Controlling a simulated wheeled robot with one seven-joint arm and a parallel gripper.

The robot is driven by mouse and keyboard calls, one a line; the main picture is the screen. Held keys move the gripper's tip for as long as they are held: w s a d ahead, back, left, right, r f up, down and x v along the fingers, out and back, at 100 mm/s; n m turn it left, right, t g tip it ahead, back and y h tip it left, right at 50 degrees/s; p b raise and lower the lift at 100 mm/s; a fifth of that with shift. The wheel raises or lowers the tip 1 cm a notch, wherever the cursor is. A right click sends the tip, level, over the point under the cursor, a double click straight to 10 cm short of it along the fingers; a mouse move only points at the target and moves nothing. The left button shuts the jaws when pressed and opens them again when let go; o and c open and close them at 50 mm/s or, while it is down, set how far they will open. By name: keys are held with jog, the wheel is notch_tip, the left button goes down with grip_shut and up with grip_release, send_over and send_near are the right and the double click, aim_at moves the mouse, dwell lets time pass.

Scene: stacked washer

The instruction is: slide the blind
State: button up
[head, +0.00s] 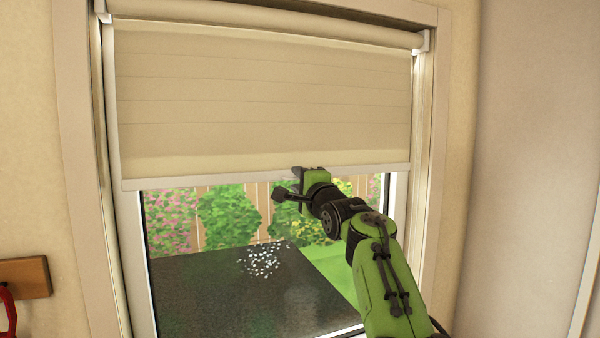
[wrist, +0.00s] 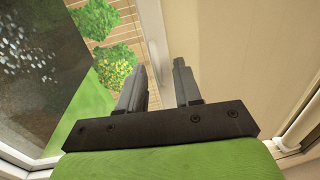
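The blind (head: 260,95) is a beige roller blind covering the upper part of the window, with a pale bottom bar (head: 215,178) across it. The blind also shows in the wrist view (wrist: 230,45). My gripper (head: 288,183) is at the bottom bar, right of its middle. In the wrist view my gripper (wrist: 160,78) has its two dark fingers apart, with the pale bar edge running into the gap between them. I cannot tell whether either finger touches the bar. The bar behind the gripper is partly hidden.
The window frame (head: 80,150) borders the blind on both sides, and the roller (head: 260,15) runs along the top. The glass below the bar shows bushes and a fence outside. A wooden rack (head: 25,277) with a red item is on the wall at lower left.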

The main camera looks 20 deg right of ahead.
jog(key=shift+s, duration=0.1)
jog(key=shift+c, duration=0.8)
jog(key=shift+f, duration=0.1)
grip_shut()
dwell(0.4)
